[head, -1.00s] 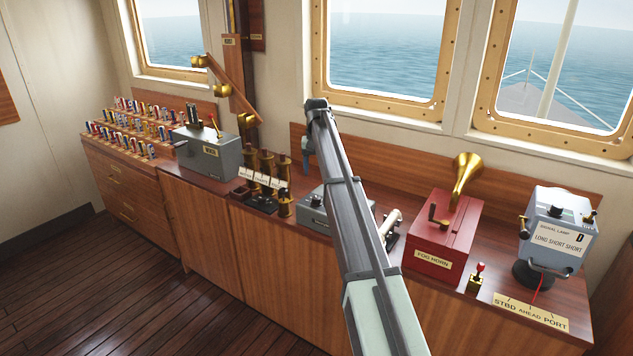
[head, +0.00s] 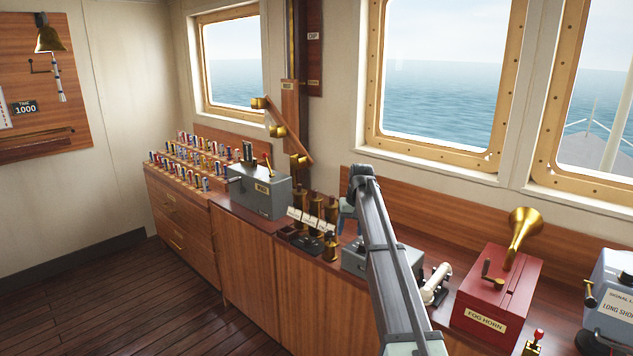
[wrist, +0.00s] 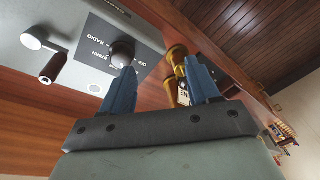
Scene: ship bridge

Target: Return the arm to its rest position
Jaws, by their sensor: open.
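My arm (head: 390,270) reaches up from the bottom of the head view and bends down at its far end above the console. My gripper points down there, and its blue fingers (head: 346,217) show partly beside the arm. In the wrist view my gripper (wrist: 161,85) has its two blue fingers apart, with nothing held between them. Beyond them is the grey box (wrist: 145,45) with a dark round knob (wrist: 123,53) and a brown-gripped crank (wrist: 52,68). The box (head: 408,258) is partly hidden by my arm in the head view.
Brass cylinders (head: 316,207) stand left of my gripper. Further left are a grey lever box (head: 260,192) and racks of coloured flags (head: 190,160). The red fog horn box (head: 497,290) stands right of my arm. The space above the console's left part is open.

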